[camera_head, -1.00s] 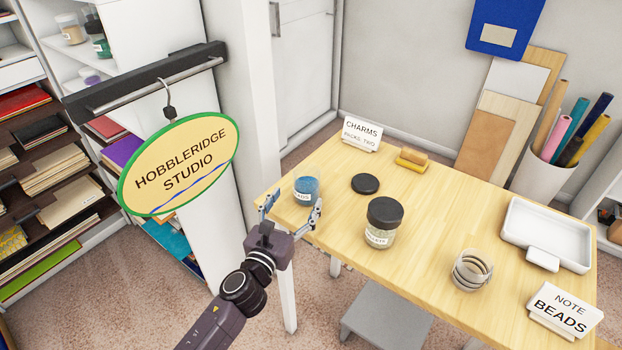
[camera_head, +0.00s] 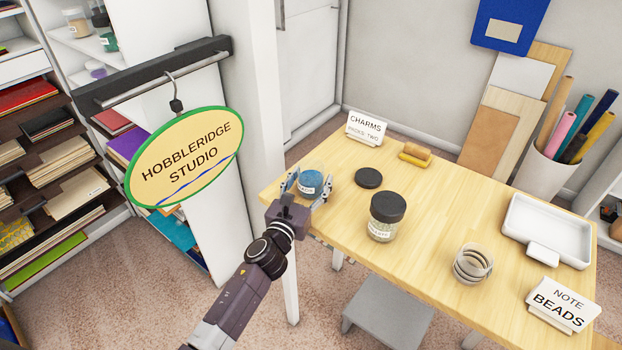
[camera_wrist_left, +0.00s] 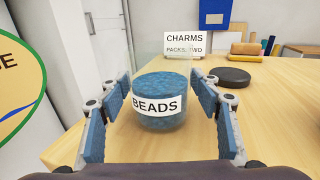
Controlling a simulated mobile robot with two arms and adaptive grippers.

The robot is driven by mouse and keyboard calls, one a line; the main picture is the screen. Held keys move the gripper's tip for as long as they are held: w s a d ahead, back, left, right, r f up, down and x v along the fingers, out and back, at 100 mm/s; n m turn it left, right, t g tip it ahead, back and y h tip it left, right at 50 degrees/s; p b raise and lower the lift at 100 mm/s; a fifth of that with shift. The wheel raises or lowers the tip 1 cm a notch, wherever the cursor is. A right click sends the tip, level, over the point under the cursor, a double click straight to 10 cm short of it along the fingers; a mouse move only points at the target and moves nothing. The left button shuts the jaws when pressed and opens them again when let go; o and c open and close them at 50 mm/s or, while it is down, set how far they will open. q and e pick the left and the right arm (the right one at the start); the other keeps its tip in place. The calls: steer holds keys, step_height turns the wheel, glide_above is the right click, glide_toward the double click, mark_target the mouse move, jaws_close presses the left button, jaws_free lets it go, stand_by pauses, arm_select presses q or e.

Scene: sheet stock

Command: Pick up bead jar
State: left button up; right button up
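The bead jar (camera_head: 311,180) is a clear, lidless jar of blue beads near the table's left end. In the left wrist view the jar (camera_wrist_left: 161,88) stands upright with a white label reading BEADS. My left gripper (camera_head: 308,187) is open, with one finger on each side of the jar. In the left wrist view its fingers (camera_wrist_left: 160,110) show gaps to the jar on both sides. A black round lid (camera_head: 368,178) lies flat on the table to the jar's right. My right gripper is not in view.
A black-lidded jar (camera_head: 384,218) stands right of the bead jar. Behind are a CHARMS sign (camera_head: 366,128) and a yellow-brown block (camera_head: 415,155). Stacked rings (camera_head: 472,264), a white tray (camera_head: 547,210) and a NOTE BEADS sign (camera_head: 562,304) are farther right. A hanging studio sign (camera_head: 186,160) is at left.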

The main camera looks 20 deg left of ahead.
arm_select(q)
steer(key=c, duration=0.8)
steer(key=shift+c, duration=1.2)
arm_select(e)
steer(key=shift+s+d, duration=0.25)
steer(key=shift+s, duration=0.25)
arm_select(q)
steer(key=shift+r, duration=0.1)
step_height(320, 180, up, 9)
steer(key=p, duration=0.4)
steer(key=shift+r, duration=0.2)
step_height(320, 180, up, 11)
steer(key=p, duration=0.1)
steer(key=shift+f, duration=0.2)
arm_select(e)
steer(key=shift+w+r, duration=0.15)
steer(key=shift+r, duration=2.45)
